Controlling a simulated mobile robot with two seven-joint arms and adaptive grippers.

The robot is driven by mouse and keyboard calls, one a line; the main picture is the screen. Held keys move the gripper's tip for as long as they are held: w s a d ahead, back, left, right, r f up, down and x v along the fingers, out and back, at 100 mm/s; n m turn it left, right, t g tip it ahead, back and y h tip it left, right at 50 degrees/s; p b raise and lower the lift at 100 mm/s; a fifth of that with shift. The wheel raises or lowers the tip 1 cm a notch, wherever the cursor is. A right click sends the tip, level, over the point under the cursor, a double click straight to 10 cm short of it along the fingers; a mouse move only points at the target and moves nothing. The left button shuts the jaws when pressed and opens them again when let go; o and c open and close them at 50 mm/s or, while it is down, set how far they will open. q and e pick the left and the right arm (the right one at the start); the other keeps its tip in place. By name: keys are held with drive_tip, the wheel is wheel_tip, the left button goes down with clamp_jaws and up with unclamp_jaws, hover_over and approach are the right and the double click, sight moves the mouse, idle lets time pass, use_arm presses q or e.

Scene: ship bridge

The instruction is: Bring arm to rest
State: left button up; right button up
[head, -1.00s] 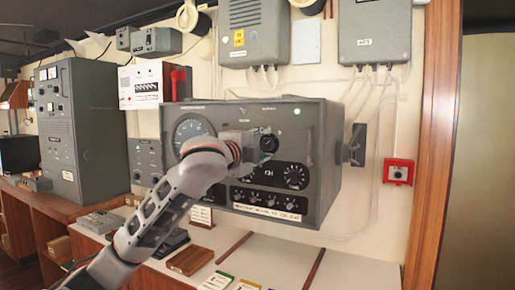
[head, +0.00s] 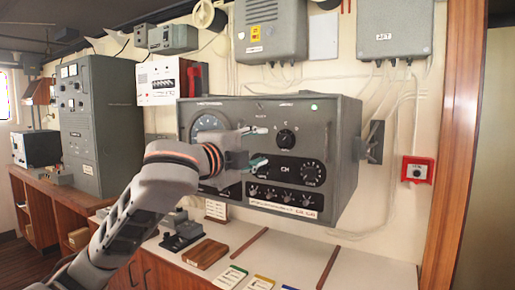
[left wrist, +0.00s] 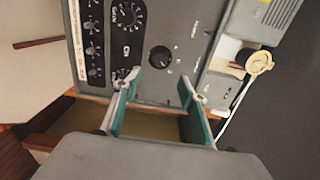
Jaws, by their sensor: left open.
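My left gripper (head: 259,146) is open and empty in front of the grey radio set (head: 345,160) on the wall. Its two fingers with green pads are spread apart, and they also show in the left wrist view (left wrist: 152,92). A black knob (head: 286,138) on the radio's panel sits just right of the fingertips in the head view. In the left wrist view the knob (left wrist: 160,57) lies beyond the gap between the fingers, apart from them. My left forearm and wrist hide part of the round dial (head: 208,122) and the panel's lower left. My right gripper is not in view.
A white-topped counter (head: 300,258) runs below the radio, with a wooden block (head: 205,253), a black key-like device (head: 183,236) and coloured cards (head: 230,277). A red wall box (head: 418,170) is at right. Grey cabinets (head: 103,120) stand at left.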

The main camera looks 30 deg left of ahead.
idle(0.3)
use_arm(q)
drive_tip(key=w+d+f+n+g+h, duration=0.1)
drive_tip(key=w+d+f+n, duration=0.1)
drive_tip(key=f, duration=0.9)
drive_tip(key=w+d+f+n+g+h, duration=0.1)
drive_tip(key=w+d+f+n+g, duration=0.15)
drive_tip(key=f, duration=0.85)
drive_tip(key=s+d+f+n, duration=0.1)
drive_tip(key=s+f+n, duration=0.1)
drive_tip(key=f, duration=0.8)
drive_tip(key=s+d+f+n, duration=0.1)
drive_tip(key=f, duration=0.9)
drive_tip(key=s+f+n+g+y, duration=0.1)
drive_tip(key=s+f+n+g, duration=0.3)
drive_tip(key=s+f, duration=2.5)
wheel_tip(320, 180, down, 3)
drive_tip(key=n, duration=0.3)
drive_tip(key=shift+s+r, duration=0.2)
drive_tip(key=shift+s, duration=0.1)
drive_tip(key=shift+n, duration=0.25)
